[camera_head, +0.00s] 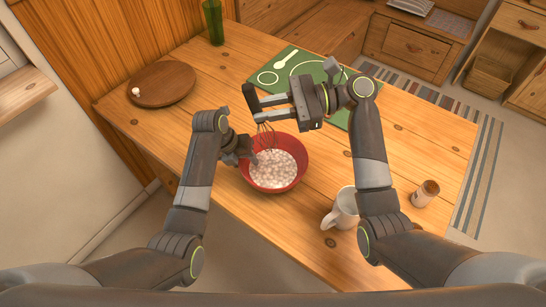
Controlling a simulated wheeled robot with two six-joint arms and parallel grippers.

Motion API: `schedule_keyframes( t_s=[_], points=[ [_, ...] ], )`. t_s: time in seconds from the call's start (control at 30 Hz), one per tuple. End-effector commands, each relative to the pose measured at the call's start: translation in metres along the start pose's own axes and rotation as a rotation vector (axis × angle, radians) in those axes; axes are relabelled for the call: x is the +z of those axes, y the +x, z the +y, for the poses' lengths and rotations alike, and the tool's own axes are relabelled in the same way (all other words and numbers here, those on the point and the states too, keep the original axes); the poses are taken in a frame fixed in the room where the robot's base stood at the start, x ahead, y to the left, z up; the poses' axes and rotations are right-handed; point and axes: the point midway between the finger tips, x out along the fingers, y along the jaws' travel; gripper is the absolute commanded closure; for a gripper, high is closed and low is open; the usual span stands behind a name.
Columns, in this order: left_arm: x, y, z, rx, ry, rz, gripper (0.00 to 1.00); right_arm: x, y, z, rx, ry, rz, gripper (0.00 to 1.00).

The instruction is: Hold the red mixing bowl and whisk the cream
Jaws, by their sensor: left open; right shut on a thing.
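The red mixing bowl (304,160) stands on the wooden table and holds pale, lumpy-looking cream (278,170). My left gripper (246,155) is open at the bowl's left rim; whether it touches the rim I cannot tell. My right gripper (256,107) is shut on the whisk (264,136) above the far left side of the bowl. The whisk's wires hang downward at the far rim. Its handle is mostly hidden by the gripper, and I cannot tell whether the wires touch the cream.
A white mug (343,209) stands right of the bowl, near my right arm. A small jar (425,193) is farther right. A green mat (297,67) with a white spoon (285,58) lies behind. A round wooden board (165,88) and a green glass (213,22) are at the far left.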

Motion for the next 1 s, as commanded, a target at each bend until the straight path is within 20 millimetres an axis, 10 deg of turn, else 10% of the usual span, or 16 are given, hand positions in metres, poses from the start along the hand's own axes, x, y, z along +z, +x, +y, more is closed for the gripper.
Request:
schedule_keyframes(
  t_s=[0.27,0.7,1.0],
  points=[
    [0.002,-0.011,0.0,-0.001,0.001,-0.005,0.52,0.0,0.0,0.0,0.0,0.0,0.0,1.0],
    [0.001,-0.095,0.0,0.001,0.002,-0.005,0.52,0.0,0.0,0.0,0.0,0.0,0.0,1.0],
    [0.001,-0.12,0.0,0.001,0.0,-0.001,0.52,0.0,0.0,0.0,0.0,0.0,0.0,1.0]
  ],
)
